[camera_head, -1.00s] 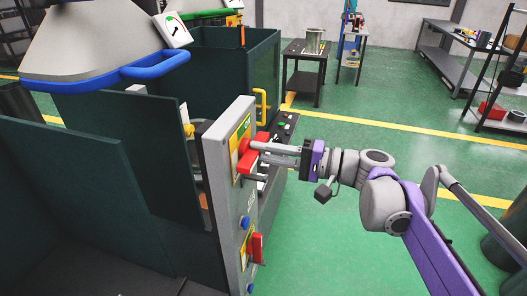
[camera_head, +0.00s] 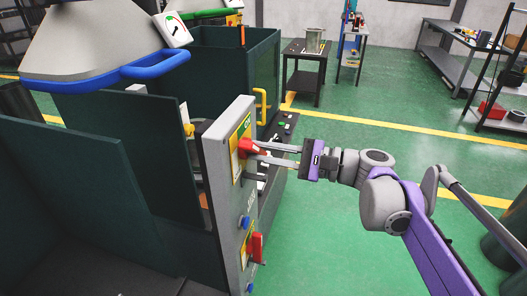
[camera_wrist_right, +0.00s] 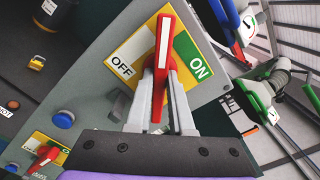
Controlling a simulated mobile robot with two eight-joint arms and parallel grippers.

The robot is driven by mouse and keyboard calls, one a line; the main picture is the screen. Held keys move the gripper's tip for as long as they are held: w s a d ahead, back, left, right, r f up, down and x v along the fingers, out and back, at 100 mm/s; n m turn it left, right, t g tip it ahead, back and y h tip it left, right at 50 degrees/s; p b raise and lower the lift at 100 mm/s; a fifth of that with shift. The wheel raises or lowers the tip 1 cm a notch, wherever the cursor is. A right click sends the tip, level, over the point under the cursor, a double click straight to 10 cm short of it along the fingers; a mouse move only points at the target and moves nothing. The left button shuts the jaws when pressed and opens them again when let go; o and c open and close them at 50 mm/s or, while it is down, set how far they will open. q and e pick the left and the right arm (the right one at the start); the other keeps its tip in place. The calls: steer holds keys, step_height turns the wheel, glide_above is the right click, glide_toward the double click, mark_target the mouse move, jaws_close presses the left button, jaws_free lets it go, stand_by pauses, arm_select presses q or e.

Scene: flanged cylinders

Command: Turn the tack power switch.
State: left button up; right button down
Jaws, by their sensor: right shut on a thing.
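The red power switch handle (camera_head: 246,148) is on the upper part of the grey panel (camera_head: 222,180) of a dark green machine. In the right wrist view the handle (camera_wrist_right: 165,45) stands between the yellow OFF part (camera_wrist_right: 120,65) and the green ON part (camera_wrist_right: 195,62) of its plate. My right gripper (camera_head: 258,152) reaches it from the right. Its fingers (camera_wrist_right: 161,85) are on both sides of the handle's lower part, closed on it. My left gripper is not in view.
A second red switch (camera_head: 257,246) and a blue button (camera_head: 246,222) sit lower on the panel. A yellow handle (camera_head: 261,105) and a black button strip (camera_head: 283,130) are behind it. Green floor (camera_head: 340,235) to the right is open.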

steer(key=m, duration=0.4)
steer(key=shift+m, duration=0.4)
steer(key=shift+m+b, duration=0.5)
steer(key=shift+m, duration=1.7)
steer(key=c, duration=0.8)
jaws_free()
steer(key=b+v, duration=0.1)
steer(key=v, duration=1)
steer(key=shift+a, duration=0.1)
